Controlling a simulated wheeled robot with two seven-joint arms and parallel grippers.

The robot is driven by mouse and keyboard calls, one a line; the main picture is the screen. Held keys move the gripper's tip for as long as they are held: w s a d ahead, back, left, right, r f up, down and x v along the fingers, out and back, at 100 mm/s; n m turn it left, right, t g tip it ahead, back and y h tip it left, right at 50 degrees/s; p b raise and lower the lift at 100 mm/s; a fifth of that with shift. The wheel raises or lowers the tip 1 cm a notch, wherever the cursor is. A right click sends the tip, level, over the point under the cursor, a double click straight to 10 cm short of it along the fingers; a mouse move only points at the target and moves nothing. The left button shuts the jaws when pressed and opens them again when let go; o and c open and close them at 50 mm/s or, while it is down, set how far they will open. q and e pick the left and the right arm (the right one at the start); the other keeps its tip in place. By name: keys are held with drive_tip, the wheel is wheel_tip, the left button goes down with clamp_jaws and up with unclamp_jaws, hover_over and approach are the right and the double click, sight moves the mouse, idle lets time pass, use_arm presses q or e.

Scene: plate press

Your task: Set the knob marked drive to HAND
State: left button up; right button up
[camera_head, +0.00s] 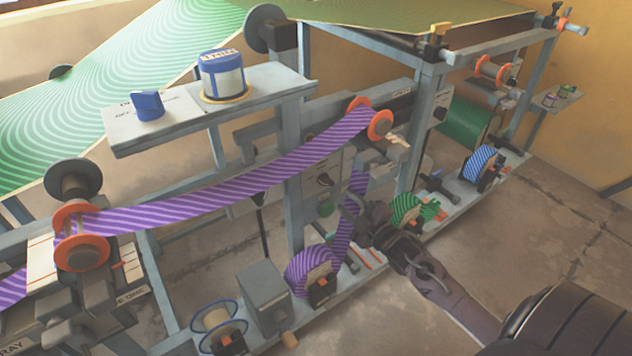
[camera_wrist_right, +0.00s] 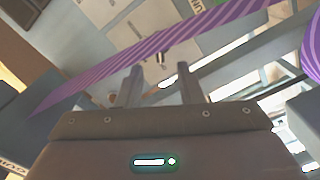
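My right gripper (camera_head: 352,206) reaches in from the lower right, in front of the machine's grey frame. In the right wrist view its two fingers (camera_wrist_right: 158,78) are apart with nothing held between them. Beyond the fingertips a small dark knob (camera_wrist_right: 160,58) shows on a pale labelled panel (camera_wrist_right: 135,12). In the head view a dark knob (camera_head: 325,180) sits on a panel behind the purple strip. Its marking is too small to read. A blue knob (camera_head: 148,105) stands on the upper left shelf, its lettering only partly readable. My left gripper is not in view.
A purple striped strip (camera_head: 215,195) runs across in front of the panels and in the wrist view (camera_wrist_right: 205,40). A purple roll (camera_head: 308,270), a green roll (camera_head: 408,208) and a grey box (camera_head: 264,296) are near the gripper. Open floor lies at the lower right.

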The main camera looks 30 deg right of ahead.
sight(329, 184)
drive_tip(key=shift+w+a+b, duration=0.15)
drive_tip(key=shift+w, duration=1.6)
drive_tip(key=shift+w+a+b, duration=0.15)
drive_tip(key=shift+w, duration=1.55)
drive_tip(key=shift+c, duration=0.4)
clamp_jaws()
